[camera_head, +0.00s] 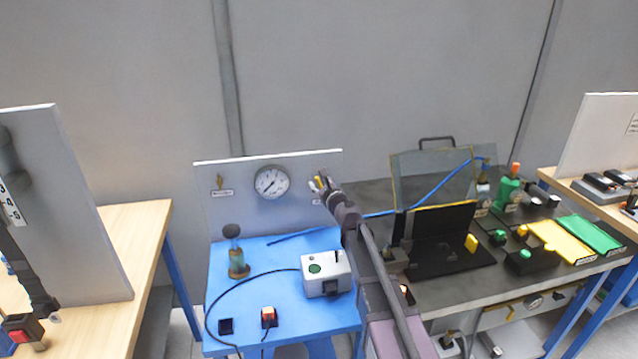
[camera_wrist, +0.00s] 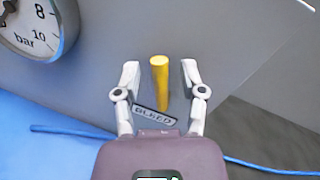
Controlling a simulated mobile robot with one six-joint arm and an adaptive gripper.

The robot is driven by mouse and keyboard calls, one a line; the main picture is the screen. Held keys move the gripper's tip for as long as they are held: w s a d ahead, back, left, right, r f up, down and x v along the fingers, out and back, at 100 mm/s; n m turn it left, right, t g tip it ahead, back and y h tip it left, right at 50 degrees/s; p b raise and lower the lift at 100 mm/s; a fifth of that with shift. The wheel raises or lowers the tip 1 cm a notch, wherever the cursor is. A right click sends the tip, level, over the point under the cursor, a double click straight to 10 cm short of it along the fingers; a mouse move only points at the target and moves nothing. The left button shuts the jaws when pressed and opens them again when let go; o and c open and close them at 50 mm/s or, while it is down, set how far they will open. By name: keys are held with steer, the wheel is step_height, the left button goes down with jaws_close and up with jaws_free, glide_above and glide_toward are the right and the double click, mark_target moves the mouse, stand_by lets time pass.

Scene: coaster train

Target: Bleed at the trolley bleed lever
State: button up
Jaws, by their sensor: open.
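The yellow bleed lever (camera_wrist: 160,76) stands out from a grey panel (camera_wrist: 230,50) in the wrist view, above a small label reading BLEED (camera_wrist: 153,115). My gripper (camera_wrist: 160,72) is open, with one finger on each side of the lever. A gap shows between the lever and both fingers. In the head view my gripper (camera_head: 321,184) is at the right part of the panel (camera_head: 240,168) behind the blue trolley (camera_head: 225,262). The lever is largely hidden there behind my gripper.
A round pressure gauge (camera_head: 271,182) is left of my gripper on the panel. A grey-white box (camera_head: 326,273), a brass fitting (camera_head: 236,262) and a red button (camera_head: 268,317) are on the trolley. A dark bench (camera_head: 440,295) with several items stands at right.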

mark_target(308, 191)
steer(key=shift+w, duration=0.1)
steer(key=shift+c, duration=0.2)
jaws_close()
steer(key=shift+a+n, duration=0.2)
steer(key=shift+n, duration=0.1)
steer(key=shift+a+f+n+g, duration=0.15)
steer(key=shift+a+n, duration=0.05)
steer(key=shift+n, duration=0.4)
steer(key=shift+a+f+n+g, duration=0.1)
steer(key=shift+a+n+g, duration=0.1)
steer(key=shift+n, duration=0.4)
steer(key=n, duration=0.2)
steer(key=a+f+n+h, duration=0.1)
steer(key=f+n, duration=0.1)
steer(key=n, duration=0.1)
steer(key=shift+s+a+n+g+h, duration=0.25)
steer(key=shift+s+n+h, duration=0.05)
steer(key=shift+s+h, duration=0.1)
steer(key=shift+a+f+n+h, duration=0.1)
steer(key=shift+f+n+h, duration=0.25)
steer(key=shift+n, duration=0.5)
steer(key=shift+a+f+n+h, duration=0.15)
steer(key=shift+f+n, duration=0.3)
steer(key=shift+n, duration=0.4)
steer(key=shift+d, duration=0.1)
